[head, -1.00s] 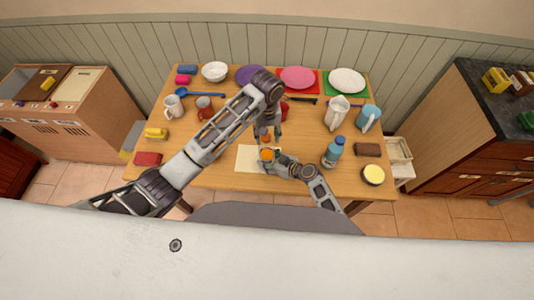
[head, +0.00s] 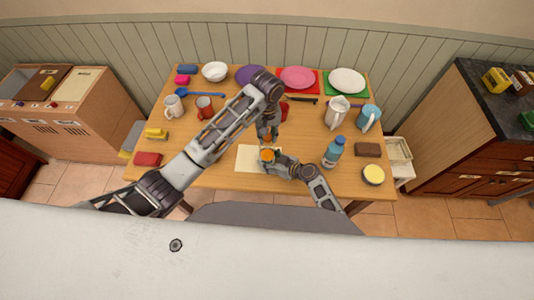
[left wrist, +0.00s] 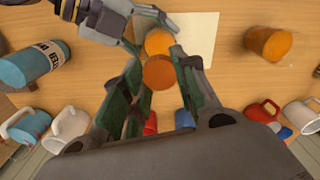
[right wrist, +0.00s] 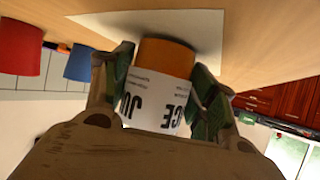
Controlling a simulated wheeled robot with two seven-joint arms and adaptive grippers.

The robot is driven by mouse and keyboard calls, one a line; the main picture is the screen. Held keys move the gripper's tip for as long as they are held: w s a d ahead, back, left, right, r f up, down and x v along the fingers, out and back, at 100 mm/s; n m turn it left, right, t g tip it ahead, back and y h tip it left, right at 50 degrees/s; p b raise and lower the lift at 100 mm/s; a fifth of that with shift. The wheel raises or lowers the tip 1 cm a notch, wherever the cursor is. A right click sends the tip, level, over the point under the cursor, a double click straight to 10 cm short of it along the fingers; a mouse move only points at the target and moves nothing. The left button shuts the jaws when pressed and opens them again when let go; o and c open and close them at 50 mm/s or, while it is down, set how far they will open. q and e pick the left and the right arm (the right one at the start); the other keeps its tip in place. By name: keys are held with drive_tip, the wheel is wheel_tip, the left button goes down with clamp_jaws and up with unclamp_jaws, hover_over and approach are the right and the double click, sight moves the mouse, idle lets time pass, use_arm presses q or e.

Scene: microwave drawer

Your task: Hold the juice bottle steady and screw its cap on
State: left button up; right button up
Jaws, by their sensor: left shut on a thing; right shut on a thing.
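The juice bottle (right wrist: 158,105) has a white label and an orange upper part. My right gripper (right wrist: 160,95) is shut around its sides, and the bottle's orange top (head: 267,155) shows in the head view. My left gripper (head: 267,135) points down and is shut on the orange cap (left wrist: 159,72). In the left wrist view the cap is between the fingertips, beside the bottle's orange top (left wrist: 158,42). In the head view the cap appears just behind the bottle top. I cannot tell whether they touch. The right wrist view does not show the cap.
A pale sheet (head: 246,158) lies under the work area. A blue bottle (head: 333,152), a brown block (head: 367,149) and a yellow-topped round tin (head: 373,175) stand right. A red mug (head: 205,106) is near my left arm. An orange cylindrical thing (left wrist: 270,43) shows in the left wrist view.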

use_arm(q)
drive_tip(key=shift+d+m, duration=0.1)
drive_tip(key=shift+m, duration=2)
clamp_jaws()
drive_tip(key=shift+w+m, duration=0.1)
drive_tip(key=shift+m, duration=0.2)
drive_tip(key=shift+m, duration=2)
drive_tip(key=shift+m, duration=2.1)
drive_tip(key=shift+m, duration=0.5)
